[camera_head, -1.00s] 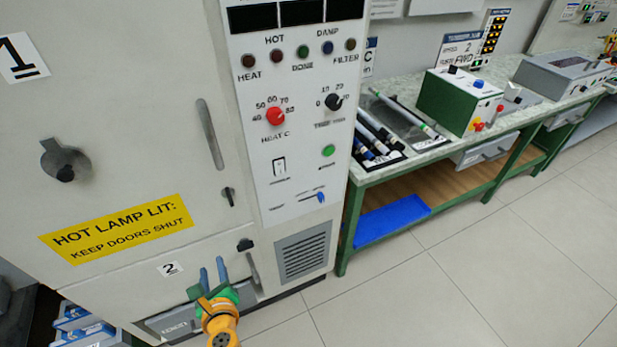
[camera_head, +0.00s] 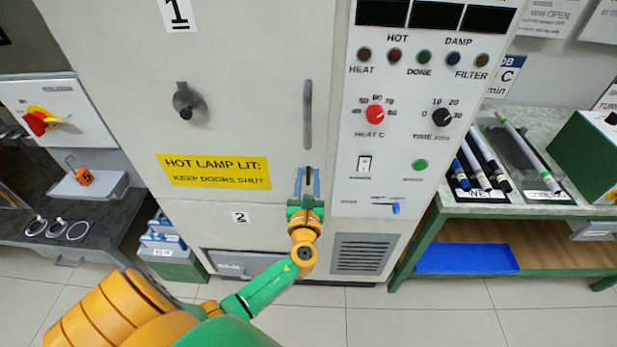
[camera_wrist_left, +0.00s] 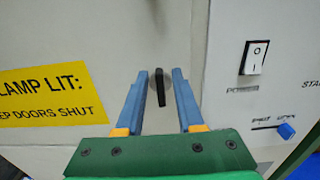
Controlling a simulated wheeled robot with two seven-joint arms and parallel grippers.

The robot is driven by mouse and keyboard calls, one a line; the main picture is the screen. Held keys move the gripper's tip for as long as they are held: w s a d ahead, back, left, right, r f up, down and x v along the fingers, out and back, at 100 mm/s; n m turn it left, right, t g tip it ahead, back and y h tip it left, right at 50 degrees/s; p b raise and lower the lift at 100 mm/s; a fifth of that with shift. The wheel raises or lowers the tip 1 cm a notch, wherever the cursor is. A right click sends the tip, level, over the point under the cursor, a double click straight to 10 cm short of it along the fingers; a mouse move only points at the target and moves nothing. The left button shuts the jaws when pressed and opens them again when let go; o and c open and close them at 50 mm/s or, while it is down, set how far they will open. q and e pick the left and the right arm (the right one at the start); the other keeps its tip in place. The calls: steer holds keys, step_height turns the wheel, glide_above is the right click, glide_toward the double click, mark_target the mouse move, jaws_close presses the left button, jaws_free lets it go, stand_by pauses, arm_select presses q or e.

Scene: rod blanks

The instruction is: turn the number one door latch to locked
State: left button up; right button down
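The number one door latch is a small black lever (camera_wrist_left: 160,87) on the white cabinet door marked 1 (camera_head: 245,100). In the left wrist view it stands nearly upright, its lower end leaning slightly right. My left gripper (camera_wrist_left: 160,78) is open, with one blue finger on each side of the latch and visible gaps to both. In the head view my left gripper (camera_head: 307,178) reaches up to the door's lower right edge, below the long grey handle (camera_head: 307,114), and mostly hides the latch. My right gripper is not in view.
A control panel (camera_head: 415,150) with knobs and switches stands just right of the latch. A yellow warning label (camera_head: 213,171) is left of it. The second door's small label (camera_head: 240,217) is below. A bench with rods (camera_head: 540,210) stands at right.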

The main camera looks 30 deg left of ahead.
arm_select(q)
steer(key=shift+a, duration=0.1)
jaws_close()
steer(key=shift+s+n, duration=0.1)
steer(key=shift+n, duration=0.2)
steer(key=n+b, duration=0.1)
steer(key=n, duration=0.1)
steer(key=n+b, duration=0.2)
steer(key=a+f+n+b, duration=0.1)
steer(key=n, duration=0.2)
steer(key=shift+s, duration=0.3)
steer(key=n+b, duration=0.2)
steer(key=n, duration=0.1)
steer(key=n+b, duration=0.2)
steer(key=n, duration=0.1)
steer(key=f+n+b, duration=0.1)
steer(key=n+b, duration=0.1)
steer(key=n, duration=0.2)
steer(key=shift+s+a, duration=0.2)
steer(key=shift+a, duration=0.1)
steer(key=shift+n, duration=0.4)
